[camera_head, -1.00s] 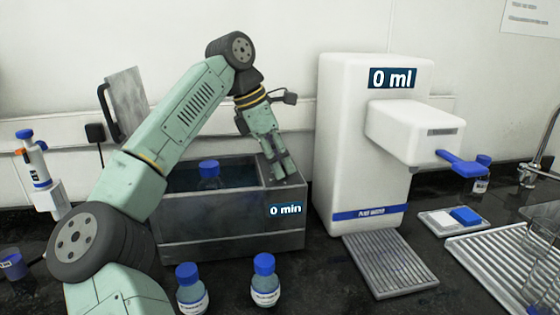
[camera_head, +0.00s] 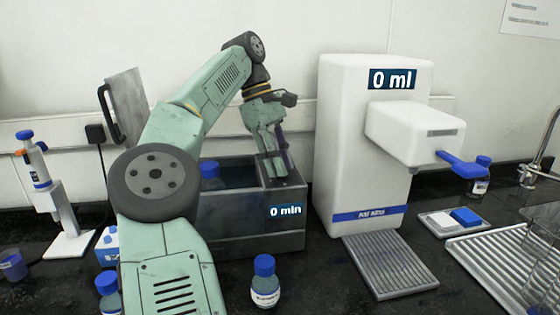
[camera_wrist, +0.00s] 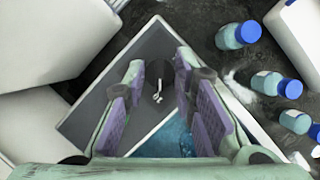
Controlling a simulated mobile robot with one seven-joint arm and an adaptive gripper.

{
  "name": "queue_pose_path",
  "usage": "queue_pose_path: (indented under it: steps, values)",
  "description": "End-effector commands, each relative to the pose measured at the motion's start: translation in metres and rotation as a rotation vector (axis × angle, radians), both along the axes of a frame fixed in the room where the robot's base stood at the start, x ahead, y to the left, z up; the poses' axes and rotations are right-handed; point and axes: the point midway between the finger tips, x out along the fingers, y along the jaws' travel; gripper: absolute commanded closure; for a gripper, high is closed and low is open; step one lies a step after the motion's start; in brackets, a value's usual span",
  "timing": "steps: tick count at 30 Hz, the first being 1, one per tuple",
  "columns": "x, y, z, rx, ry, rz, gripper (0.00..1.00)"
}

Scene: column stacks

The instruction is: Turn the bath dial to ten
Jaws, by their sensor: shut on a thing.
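The grey bath (camera_head: 260,237) stands left of the white dispenser, with water inside and a label reading "0 min" on its front. My gripper (camera_head: 278,174) points down onto the panel at the bath's right end. In the wrist view, the dark dial (camera_wrist: 158,73) lies between the purple finger pads of my gripper (camera_wrist: 159,80), with small white marks on the panel beside it. The fingers are shut on the dial. In the head view the fingers hide the dial.
A blue-capped bottle (camera_head: 209,170) stands in the bath, partly behind my arm. Another bottle (camera_head: 265,285) stands in front. The white dispenser (camera_head: 340,150), reading "0 ml", is close to the right of my gripper. A raised grey lid (camera_head: 128,100) stands behind left.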

Motion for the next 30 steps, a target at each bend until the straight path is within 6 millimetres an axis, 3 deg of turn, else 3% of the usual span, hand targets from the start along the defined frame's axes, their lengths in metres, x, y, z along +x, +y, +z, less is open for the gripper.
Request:
queue_pose_path:
  steps: [23, 24, 30]
  values:
    - [0.0004, 0.0, -0.0004, 0.0, 0.0, -0.085, 1.0]
    - [0.0004, 0.0, -0.0004, 0.001, 0.001, -0.084, 0.73]
    - [0.0003, 0.0, -0.0004, 0.001, 0.001, -0.084, 0.59]
